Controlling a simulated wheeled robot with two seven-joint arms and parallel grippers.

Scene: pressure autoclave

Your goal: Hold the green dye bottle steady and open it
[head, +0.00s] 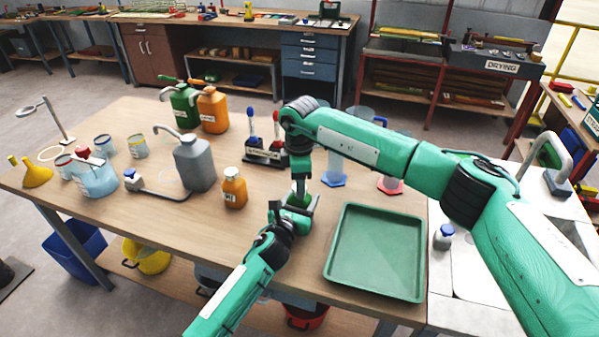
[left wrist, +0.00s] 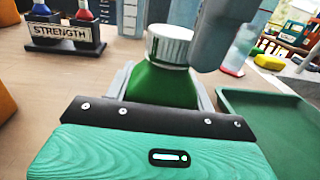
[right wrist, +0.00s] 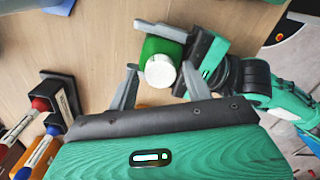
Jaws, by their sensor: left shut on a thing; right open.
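The green dye bottle (left wrist: 160,88) has a green body and a ribbed white cap (left wrist: 170,45), which is on the bottle. In the head view the bottle (head: 299,200) is mostly hidden behind my grippers. My left gripper (head: 292,213) is shut around the bottle's body, low at its side. My right gripper (right wrist: 159,68) is open above the bottle, pointing down. In the right wrist view the cap (right wrist: 160,72) lies between its fingertips, with a gap on each side. One grey right finger shows beside the cap in the left wrist view.
A green tray (head: 376,290) lies to the right of the bottle. An orange bottle (head: 234,188) and a grey dispenser (head: 195,163) stand to the left. A "STRENGTH" rack (head: 262,155) and a blue-based cylinder (head: 335,165) stand behind.

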